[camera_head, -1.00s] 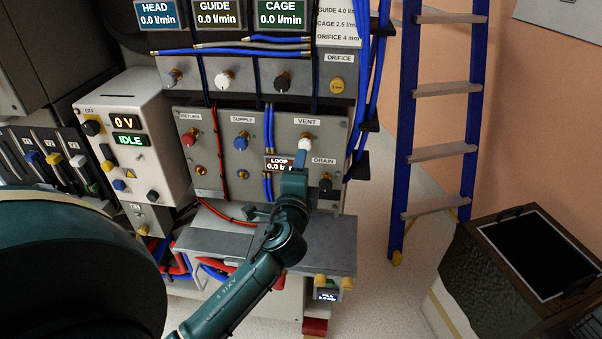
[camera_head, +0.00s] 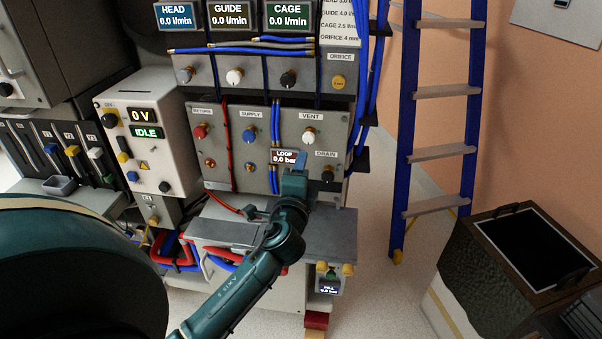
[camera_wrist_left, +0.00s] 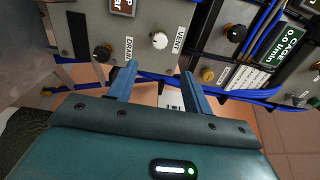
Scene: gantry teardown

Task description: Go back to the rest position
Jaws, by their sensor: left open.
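My left gripper (camera_head: 302,155) is in front of the valve panel (camera_head: 225,174), just below the white VENT knob (camera_head: 309,136). In the left wrist view its two blue fingers (camera_wrist_left: 160,82) are spread apart with nothing between them. The VENT knob (camera_wrist_left: 159,40) shows beyond the fingertips, apart from them. The black DRAIN knob (camera_head: 327,174) is beside the gripper, and it also shows in the wrist view (camera_wrist_left: 103,52). The gripper overlaps the right end of the LOOP display (camera_head: 284,156). My right gripper is not in view.
A grey shelf (camera_head: 330,232) juts out below the panel. A blue ladder (camera_head: 404,150) stands to the right, with a dark open-topped box (camera_head: 455,255) at lower right. A power unit (camera_head: 150,160) reading 0 V, IDLE stands left. Pale floor (camera_head: 385,290) is clear between shelf and box.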

